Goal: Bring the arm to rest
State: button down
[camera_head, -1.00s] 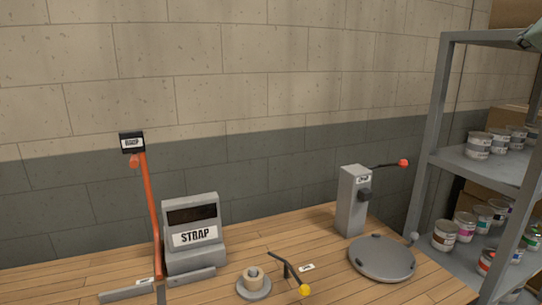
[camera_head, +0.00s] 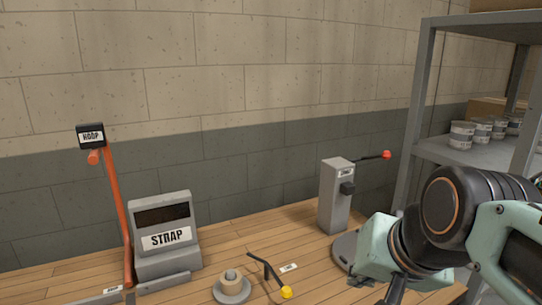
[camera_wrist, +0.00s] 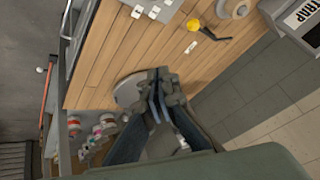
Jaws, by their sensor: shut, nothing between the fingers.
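My gripper (camera_wrist: 163,88) shows in the middle of the wrist view, its fingers together with nothing seen between them. It is over the round grey plate (camera_wrist: 128,90) from this view and partly covers it; its height above cannot be told. In the head view my arm reaches in from the right edge and bends down at the lower right. There it hides most of the round plate (camera_head: 344,252) and part of the shelf. My gripper's fingertips do not show clearly in the head view.
The wooden bench carries a grey STRAP machine (camera_head: 165,236), an orange HOOP lever (camera_head: 117,210), a grey post (camera_head: 336,195) with a red-tipped lever, and a yellow-knobbed crank (camera_head: 286,291). A grey shelf rack (camera_head: 412,130) with cans (camera_head: 462,134) stands at right.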

jog(key=s+f+n+g+h+p, duration=0.1)
jog(key=s+f+n+p, duration=0.15)
jog(key=s+f, duration=0.2)
notch_tip(320, 180, up, 15)
jog(key=p, duration=1.3)
jog(key=shift+a, duration=0.2)
